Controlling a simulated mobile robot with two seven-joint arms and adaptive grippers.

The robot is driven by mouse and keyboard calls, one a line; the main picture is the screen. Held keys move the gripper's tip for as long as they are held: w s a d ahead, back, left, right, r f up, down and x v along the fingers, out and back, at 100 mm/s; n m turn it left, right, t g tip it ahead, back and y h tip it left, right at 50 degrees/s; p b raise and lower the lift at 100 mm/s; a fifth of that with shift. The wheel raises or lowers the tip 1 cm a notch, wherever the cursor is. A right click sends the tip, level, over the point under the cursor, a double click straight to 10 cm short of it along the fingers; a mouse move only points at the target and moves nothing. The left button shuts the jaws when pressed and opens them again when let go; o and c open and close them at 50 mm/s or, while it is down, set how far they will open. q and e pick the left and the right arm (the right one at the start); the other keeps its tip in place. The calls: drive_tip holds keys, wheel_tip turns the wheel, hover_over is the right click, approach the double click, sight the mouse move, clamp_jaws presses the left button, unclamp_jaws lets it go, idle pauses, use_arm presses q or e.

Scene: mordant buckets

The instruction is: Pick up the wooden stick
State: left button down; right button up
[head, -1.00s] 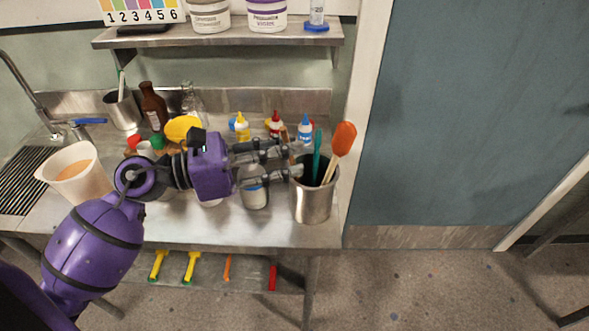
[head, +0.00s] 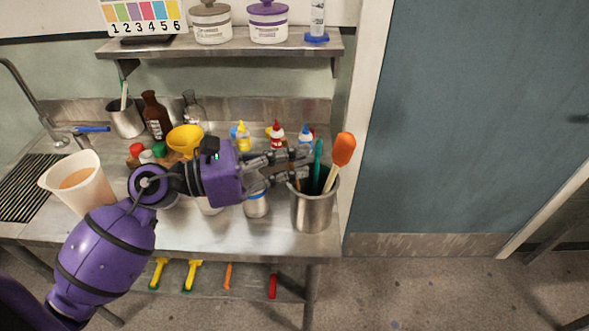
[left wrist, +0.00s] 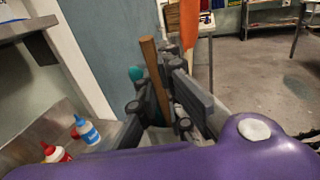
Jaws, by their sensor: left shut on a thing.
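The wooden stick (left wrist: 154,76) shows in the left wrist view as a brown, slightly tilted shaft between my left gripper's fingers. My left gripper (head: 302,164) is at the rim of a metal cup (head: 315,210) and is shut on the stick; the fingers hide much of it in the head view. In the left wrist view the gripper (left wrist: 158,100) surrounds the stick. The cup also holds a teal-handled tool (head: 318,153) and an orange spatula (head: 342,150). The stick's lower end is hidden. My right gripper is not in view.
Glue bottles (head: 276,133) stand behind the gripper on the steel table (head: 200,233). A white jar (head: 256,203) stands left of the cup, and a beaker (head: 88,185) is by the sink. A wall shelf (head: 220,47) hangs above. The door side is clear.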

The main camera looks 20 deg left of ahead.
use_arm(q)
wheel_tip(320, 180, up, 18)
drive_tip(key=p, duration=0.1)
idle(0.4)
drive_tip(key=shift+p, duration=0.35)
